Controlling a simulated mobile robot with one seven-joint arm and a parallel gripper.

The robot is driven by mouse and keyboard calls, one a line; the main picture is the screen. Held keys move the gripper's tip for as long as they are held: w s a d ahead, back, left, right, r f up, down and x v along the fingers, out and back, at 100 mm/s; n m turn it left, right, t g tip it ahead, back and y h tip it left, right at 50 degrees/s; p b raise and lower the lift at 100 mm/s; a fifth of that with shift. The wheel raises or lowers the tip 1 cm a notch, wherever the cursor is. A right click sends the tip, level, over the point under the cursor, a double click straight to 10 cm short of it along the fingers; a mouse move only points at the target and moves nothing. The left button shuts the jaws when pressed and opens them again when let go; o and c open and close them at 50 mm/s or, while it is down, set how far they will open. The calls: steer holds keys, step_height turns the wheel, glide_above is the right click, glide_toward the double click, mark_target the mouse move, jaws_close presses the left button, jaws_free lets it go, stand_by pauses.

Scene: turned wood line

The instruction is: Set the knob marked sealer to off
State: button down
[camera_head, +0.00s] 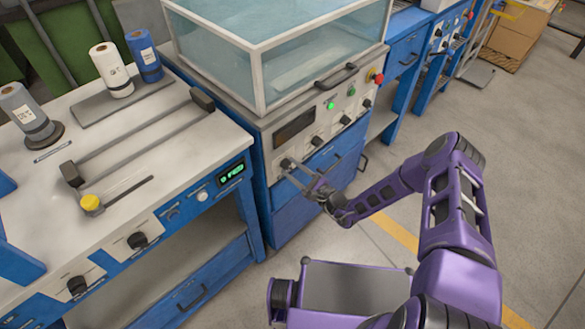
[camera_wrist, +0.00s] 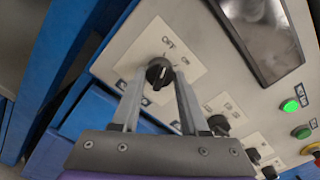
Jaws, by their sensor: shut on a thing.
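A black knob (camera_wrist: 160,72) sits on a pale dial plate in the wrist view, with OFF printed above it and another small mark to its right. My gripper (camera_wrist: 160,78) is shut on this knob, one grey finger on each side. A pale pointer line shows on the knob, but its exact setting is hard to tell. The name on its plate is partly hidden by the fingers and too small to read. In the head view my gripper (camera_head: 288,165) reaches the left end of the front panel of the blue machine (camera_head: 260,150).
More black knobs (camera_wrist: 218,124) run along the same panel, beside a dark display (camera_wrist: 262,38), a lit green button (camera_wrist: 290,106) and a red button (camera_head: 377,77). A glass-sided tank (camera_head: 270,50) stands above. Floor to the right is clear.

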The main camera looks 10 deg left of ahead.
steer(key=shift+n, duration=0.5)
steer(key=shift+c, duration=2.1)
jaws_free()
steer(key=v, duration=1.7)
steer(key=shift+d+p, duration=0.2)
steer(key=shift+p, duration=0.15)
steer(key=shift+s, duration=0.2)
